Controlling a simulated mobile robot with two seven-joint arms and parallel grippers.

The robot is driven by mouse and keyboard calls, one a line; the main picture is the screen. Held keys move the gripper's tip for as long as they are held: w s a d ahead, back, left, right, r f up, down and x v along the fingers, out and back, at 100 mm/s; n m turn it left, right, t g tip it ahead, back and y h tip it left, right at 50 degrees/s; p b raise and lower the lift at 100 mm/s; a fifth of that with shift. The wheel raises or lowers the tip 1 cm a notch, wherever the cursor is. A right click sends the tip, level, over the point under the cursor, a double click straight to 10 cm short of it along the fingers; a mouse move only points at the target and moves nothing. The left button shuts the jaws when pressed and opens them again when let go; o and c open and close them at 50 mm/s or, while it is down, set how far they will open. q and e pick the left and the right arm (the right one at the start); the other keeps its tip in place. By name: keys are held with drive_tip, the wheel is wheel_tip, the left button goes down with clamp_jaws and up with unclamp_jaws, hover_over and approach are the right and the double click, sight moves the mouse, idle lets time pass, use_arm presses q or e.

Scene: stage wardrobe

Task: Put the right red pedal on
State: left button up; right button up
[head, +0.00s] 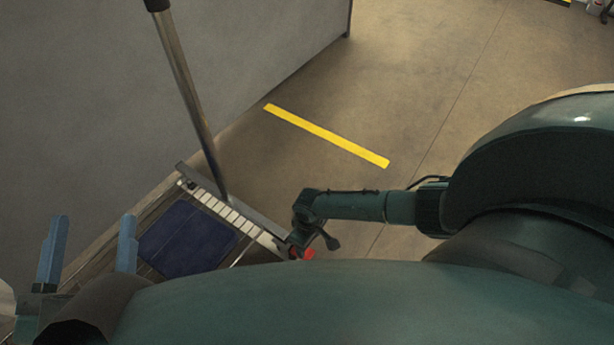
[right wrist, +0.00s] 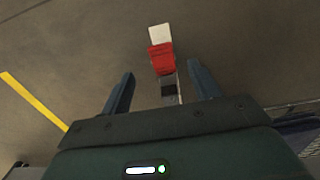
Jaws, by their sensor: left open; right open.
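The right red pedal (right wrist: 162,58) shows in the right wrist view between the fingertips of my right gripper (right wrist: 160,70), with a visible gap to each finger. A white piece (right wrist: 160,34) lies beyond it, and a grey piece (right wrist: 169,91) lies nearer the palm. In the head view a small bit of red (head: 308,253) shows at the end of my right arm, mostly hidden. My right gripper is open and empty. My left gripper (head: 95,218) is open with blue fingers in the lower left, over the base unit; nothing shows held in it.
The base unit has a dark blue pad (head: 186,240), a pale slatted strip (head: 222,212) and an upright metal pole (head: 190,100). A grey wall or panel (head: 110,110) stands behind it. Open floor with a yellow line (head: 327,136) lies to the right.

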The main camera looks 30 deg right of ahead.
wheel_tip(320, 180, down, 8)
drive_tip(key=b, duration=0.4)
drive_tip(key=shift+r, duration=0.25)
use_arm(q)
wheel_tip(320, 180, up, 7)
drive_tip(key=m+h, duration=0.7)
drive_tip(key=shift+a+t+b, duration=0.3)
drive_tip(key=shift+a+t, duration=0.1)
use_arm(e)
drive_tip(key=shift+f, duration=0.3)
drive_tip(key=shift+c, duration=0.3)
